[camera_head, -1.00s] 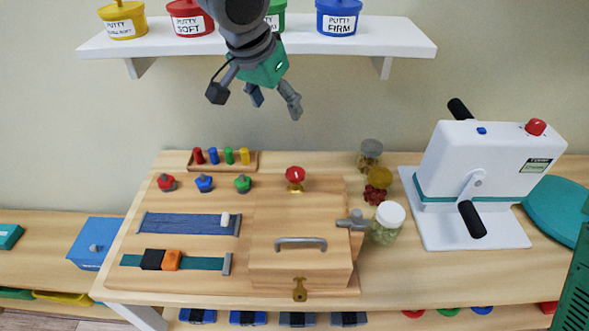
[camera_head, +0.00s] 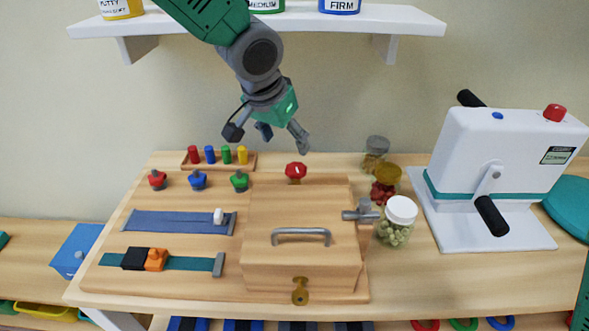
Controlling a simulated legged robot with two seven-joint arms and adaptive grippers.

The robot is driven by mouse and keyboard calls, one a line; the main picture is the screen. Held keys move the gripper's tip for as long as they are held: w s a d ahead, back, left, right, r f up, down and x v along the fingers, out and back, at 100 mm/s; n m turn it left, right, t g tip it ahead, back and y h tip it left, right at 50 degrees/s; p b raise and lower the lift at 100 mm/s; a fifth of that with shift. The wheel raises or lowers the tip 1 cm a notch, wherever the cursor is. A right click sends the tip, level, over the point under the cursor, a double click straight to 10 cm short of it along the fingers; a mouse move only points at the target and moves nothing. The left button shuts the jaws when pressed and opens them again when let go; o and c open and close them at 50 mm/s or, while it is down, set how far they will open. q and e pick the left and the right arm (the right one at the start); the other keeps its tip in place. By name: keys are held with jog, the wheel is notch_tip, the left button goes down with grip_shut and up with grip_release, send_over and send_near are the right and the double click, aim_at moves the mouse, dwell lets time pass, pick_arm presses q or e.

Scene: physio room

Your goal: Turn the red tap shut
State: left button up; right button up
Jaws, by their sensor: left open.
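A red tap (camera_head: 296,171) with a round, lobed handle stands at the back of the wooden activity board (camera_head: 120,288), behind the wooden box (camera_head: 300,250). Its lower part is hidden by the box in this view. My left gripper (camera_head: 269,138) hangs from above with its fingers spread, open and empty. It is above and slightly left of the red tap, apart from it. My right gripper is out of view.
Red (camera_head: 157,180), blue (camera_head: 198,180) and green (camera_head: 239,180) knobs and a rack of coloured pegs (camera_head: 220,165) are left of the tap. Jars (camera_head: 397,222) and a white crank machine (camera_head: 500,160) stand right. A putty shelf (camera_head: 410,22) hangs above.

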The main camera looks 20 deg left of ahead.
aim_at(296, 167)
pick_arm(q)
jog(key=b+x, duration=0.1)
jog(key=x, duration=0.8)
jog(key=shift+w+d+f, duration=0.1)
jog(key=shift+w+f, duration=0.2)
jog(key=shift+f, duration=0.2)
